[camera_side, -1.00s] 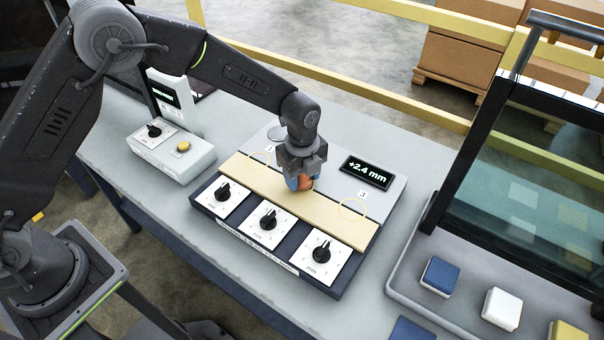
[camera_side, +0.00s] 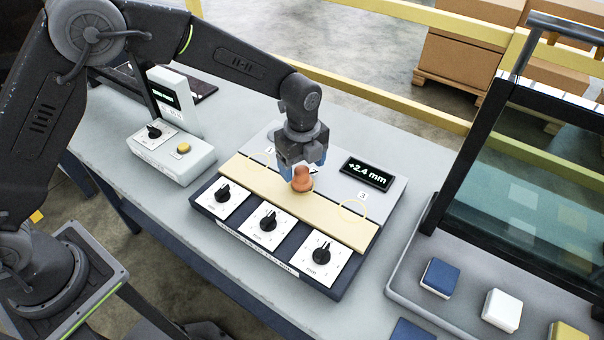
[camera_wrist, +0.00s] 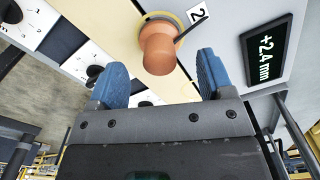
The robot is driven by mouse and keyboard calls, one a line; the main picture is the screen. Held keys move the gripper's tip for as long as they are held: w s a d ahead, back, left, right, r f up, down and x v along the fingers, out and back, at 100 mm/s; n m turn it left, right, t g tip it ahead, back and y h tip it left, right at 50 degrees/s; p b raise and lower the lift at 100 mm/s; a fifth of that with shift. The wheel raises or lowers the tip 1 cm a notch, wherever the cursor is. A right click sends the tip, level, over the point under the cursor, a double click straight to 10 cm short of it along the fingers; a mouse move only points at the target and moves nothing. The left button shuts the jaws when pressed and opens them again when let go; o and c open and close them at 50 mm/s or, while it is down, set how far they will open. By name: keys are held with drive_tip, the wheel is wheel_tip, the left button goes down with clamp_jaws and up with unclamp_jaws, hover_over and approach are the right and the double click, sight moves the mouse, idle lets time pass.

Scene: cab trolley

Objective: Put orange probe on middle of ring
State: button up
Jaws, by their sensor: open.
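The orange probe (camera_side: 302,179) stands upright on the tan strip (camera_side: 325,208) of the device, at the middle ring, which is labelled 2 in the wrist view. In the wrist view the probe (camera_wrist: 158,48) covers most of that yellow ring (camera_wrist: 181,26); part of the rim shows around its base. My gripper (camera_side: 304,166) is just above and behind the probe. In the wrist view its blue fingers (camera_wrist: 160,82) are spread apart, with the probe beyond the tips and clear of both.
Ring 3 (camera_side: 352,210) and ring 1 (camera_side: 259,160) on the strip are empty. A display (camera_side: 367,173) reads +2.4 mm. Several black knobs sit along the device's front. A control box (camera_side: 172,150) stands left; a tray (camera_side: 455,305) with coloured blocks lies right.

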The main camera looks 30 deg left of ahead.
sight(301, 169)
wheel_tip(301, 169, up, 8)
drive_tip(key=shift+a+r, duration=0.1)
drive_tip(key=shift+r, duration=0.1)
drive_tip(key=s+a+r+n+t, duration=0.3)
drive_tip(key=s+a+r+n, duration=0.75)
drive_tip(key=s+r, duration=0.2)
drive_tip(key=s+a+n+t, duration=0.1)
drive_tip(key=s+a+n, duration=0.1)
drive_tip(key=s+n, duration=0.4)
drive_tip(key=s+a+n+t, duration=0.1)
drive_tip(key=s+a+n, duration=0.1)
drive_tip(key=s+n, duration=0.4)
drive_tip(key=shift+s+a+t, duration=0.3)
drive_tip(key=shift+s, duration=0.4)
